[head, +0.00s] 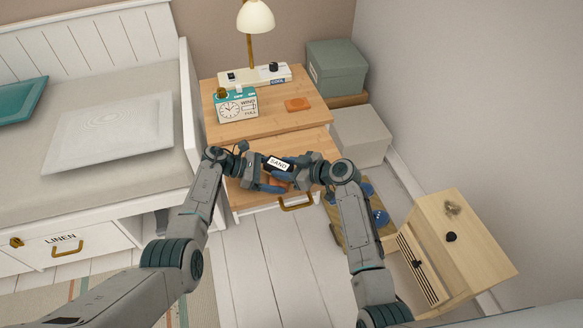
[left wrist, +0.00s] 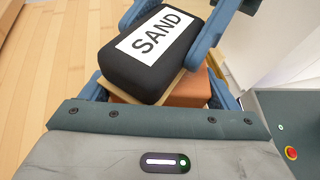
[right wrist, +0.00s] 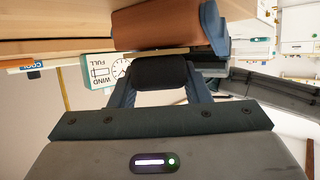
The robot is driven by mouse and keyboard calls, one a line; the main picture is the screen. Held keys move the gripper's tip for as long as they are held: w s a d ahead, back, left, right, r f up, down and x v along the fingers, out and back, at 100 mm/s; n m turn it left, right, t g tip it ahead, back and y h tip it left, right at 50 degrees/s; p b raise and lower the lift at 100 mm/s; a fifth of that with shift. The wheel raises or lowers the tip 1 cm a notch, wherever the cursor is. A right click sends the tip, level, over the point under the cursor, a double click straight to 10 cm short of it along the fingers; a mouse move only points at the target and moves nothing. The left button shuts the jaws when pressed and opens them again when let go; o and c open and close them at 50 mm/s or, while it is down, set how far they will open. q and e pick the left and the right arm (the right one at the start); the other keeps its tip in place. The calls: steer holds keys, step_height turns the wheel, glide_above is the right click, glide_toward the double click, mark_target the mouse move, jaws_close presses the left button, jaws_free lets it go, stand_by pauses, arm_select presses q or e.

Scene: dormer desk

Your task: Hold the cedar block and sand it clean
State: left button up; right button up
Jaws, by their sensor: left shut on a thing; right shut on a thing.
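The reddish-brown cedar block (right wrist: 155,27) is between the blue fingers of my left gripper (head: 266,185). It shows in the left wrist view (left wrist: 188,92) partly under the sanding block, and in the head view it is mostly hidden. The black sanding block (head: 279,163) carries a white SAND label. My right gripper (head: 290,168) is shut on it; it shows in the right wrist view (right wrist: 160,72). In the left wrist view the sanding block (left wrist: 155,45), with a tan underside, lies over the cedar block. I cannot tell whether they touch.
Both blocks are held before a wooden nightstand (head: 250,128). On it are a teal-and-white clock (head: 237,107), a lamp (head: 255,18), a labelled white strip (head: 262,76) and a flat orange piece (head: 298,104). A bed stands left, boxes (head: 360,135) and a wooden cabinet (head: 460,245) right.

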arm_select(q)
steer(key=shift+d+r, duration=0.25)
steer(key=shift+d, duration=0.15)
arm_select(e)
steer(key=shift+s+a+f, duration=0.15)
steer(key=shift+a+f, duration=0.05)
steer(key=shift+a, duration=0.85)
jaws_close()
arm_select(q)
steer(key=shift+a, duration=0.15)
arm_select(e)
steer(key=shift+s+d+r, duration=0.1)
steer(key=shift+d+r, duration=0.05)
steer(key=shift+d, duration=2)
steer(key=shift+s, duration=0.25)
arm_select(q)
steer(key=shift+f, duration=0.1)
arm_select(e)
steer(key=shift+s+a+r, duration=0.1)
steer(key=shift+a+r, duration=0.05)
steer(key=shift+a, duration=1.35)
steer(key=shift+w+a, duration=0.2)
steer(key=shift+a, duration=0.35)
steer(key=shift+s+d, duration=0.1)
steer(key=shift+d, duration=1.95)
